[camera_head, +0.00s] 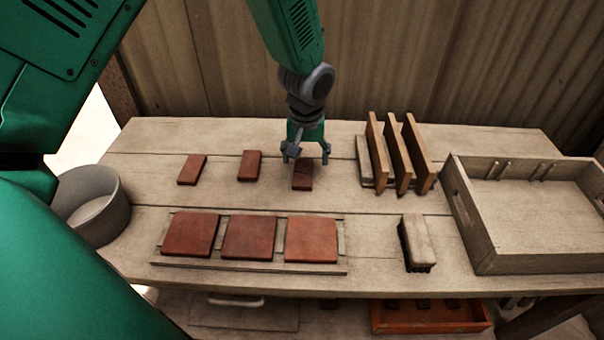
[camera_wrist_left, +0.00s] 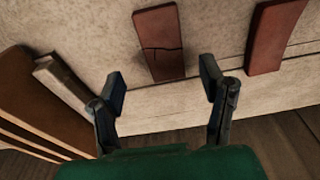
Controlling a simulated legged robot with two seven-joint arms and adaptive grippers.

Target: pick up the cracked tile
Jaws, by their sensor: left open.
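The cracked tile (camera_head: 303,180) is a small red-brown slab lying on the table at the back, third from the left in a row of small tiles. In the left wrist view the cracked tile (camera_wrist_left: 159,42) shows a dark crack line across it. My left gripper (camera_head: 305,157) is open above its far end. In the left wrist view the fingers of my left gripper (camera_wrist_left: 163,90) are apart, with the tile just beyond and between them, not gripped. My right gripper is not in view.
Two other small tiles (camera_head: 192,169), (camera_head: 250,165) lie to the left. Three larger tiles sit on a rack (camera_head: 250,267) in front. Upright wooden boards (camera_head: 398,155) stand close to the right. A brush (camera_head: 416,243), a wooden tray (camera_head: 462,215) and a round pot (camera_head: 118,205) are farther off.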

